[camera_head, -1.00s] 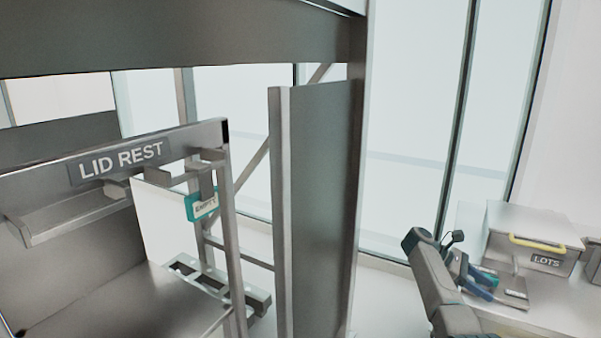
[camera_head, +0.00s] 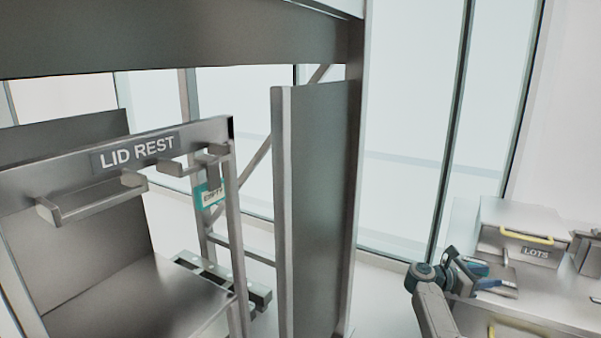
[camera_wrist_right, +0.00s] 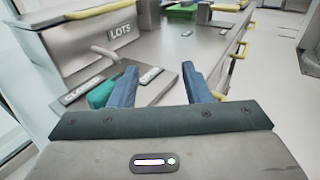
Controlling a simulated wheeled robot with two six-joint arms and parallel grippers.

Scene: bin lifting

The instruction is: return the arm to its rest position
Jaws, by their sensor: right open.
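My right arm comes in at the lower right of the head view, its elbow bent. Its gripper (camera_head: 484,282) is over the steel bench, just in front of the box labelled LOTS (camera_head: 505,228). In the right wrist view the blue fingers of this gripper (camera_wrist_right: 160,88) are spread apart with nothing held between them. A teal piece (camera_wrist_right: 103,92) shows beside the left finger, near a plate marked CLOSED (camera_wrist_right: 82,92); I cannot tell whether the finger touches it. My left gripper is not in view.
A steel frame labelled LID REST (camera_head: 137,151) stands at the left with a teal tag (camera_head: 209,195) hanging on it. An upright steel panel (camera_head: 315,210) stands mid-view. The bench (camera_wrist_right: 190,50) has yellow handles and a green tray (camera_wrist_right: 182,12).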

